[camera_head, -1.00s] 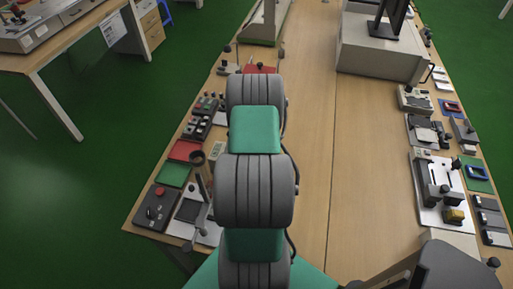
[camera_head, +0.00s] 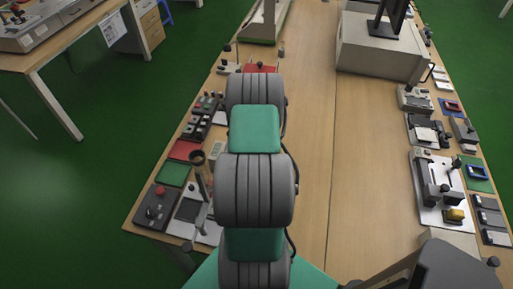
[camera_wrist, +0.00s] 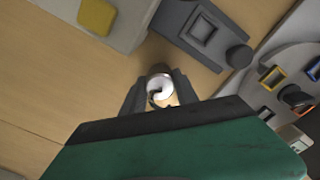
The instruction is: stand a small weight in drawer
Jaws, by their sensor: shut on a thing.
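My gripper (camera_wrist: 158,98) shows in the wrist view with its two dark fingers on either side of a small shiny metal weight (camera_wrist: 158,85). The fingers are shut on the weight. I see the weight from its end, with a bright round face, and its lower part is partly hidden. Wood tabletop lies around and beyond it; I cannot tell the gap to the table. The gripper and weight cannot be made out in the head view.
A dark grey fixture (camera_wrist: 202,30) with a square recess and round knob lies close beyond the fingers. The wooden table's middle (camera_head: 325,180) is clear.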

